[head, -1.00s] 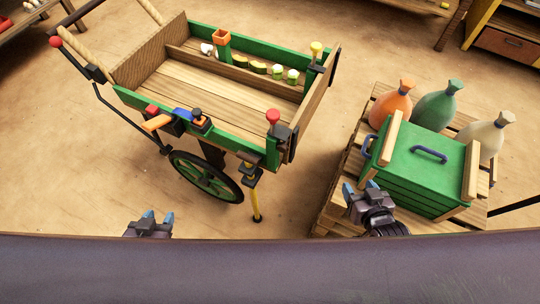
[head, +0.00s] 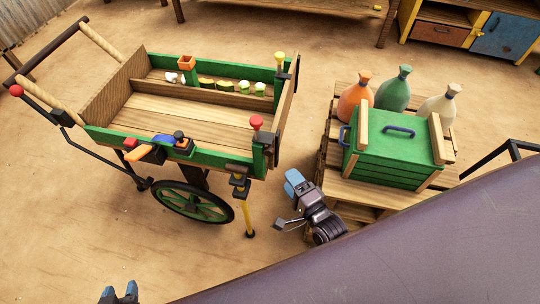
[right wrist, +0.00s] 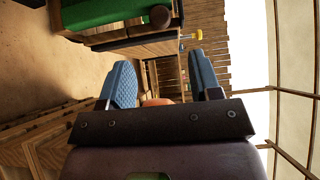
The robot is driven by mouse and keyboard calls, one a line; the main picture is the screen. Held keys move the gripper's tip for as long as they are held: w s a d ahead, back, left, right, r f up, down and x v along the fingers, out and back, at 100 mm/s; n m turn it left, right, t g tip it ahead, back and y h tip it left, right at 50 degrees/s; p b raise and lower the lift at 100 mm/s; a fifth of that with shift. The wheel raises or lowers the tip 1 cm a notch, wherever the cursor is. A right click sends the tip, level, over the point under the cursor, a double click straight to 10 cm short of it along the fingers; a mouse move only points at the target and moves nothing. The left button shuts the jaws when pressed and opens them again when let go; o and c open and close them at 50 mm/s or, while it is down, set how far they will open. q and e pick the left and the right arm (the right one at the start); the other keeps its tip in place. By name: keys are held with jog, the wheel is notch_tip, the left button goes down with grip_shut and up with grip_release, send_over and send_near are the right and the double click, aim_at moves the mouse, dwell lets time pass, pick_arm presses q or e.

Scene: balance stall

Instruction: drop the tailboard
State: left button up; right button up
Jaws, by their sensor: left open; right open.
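The cart's tailboard (head: 287,105) is the wooden end board at the right of the green-sided cart (head: 212,163), standing upright. A red-knobbed latch (head: 257,123) is at its near corner and a yellow-knobbed latch (head: 280,56) at its far corner. My right gripper (head: 293,182) is open and empty, in the gap between the cart and the pallet, apart from the tailboard. In the right wrist view its blue fingers (right wrist: 160,82) are spread, with a yellow knob (right wrist: 197,35) beyond them. My left gripper (head: 119,293) is open at the bottom edge, only its tips showing.
A yellow prop leg (head: 246,215) stands under the cart's near right corner, beside the wheel (head: 192,204). Cabinets stand at the back right. Open ground lies in front of the cart.

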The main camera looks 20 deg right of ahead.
aim_at(271, 155)
jog(key=w, duration=0.3)
jog(key=w+a, duration=0.1)
jog(key=w, duration=0.3)
jog(key=w+a, duration=0.1)
jog(key=w, duration=0.2)
jog(key=shift+w+b, duration=0.15)
jog(key=shift+b, duration=0.2)
grip_shut()
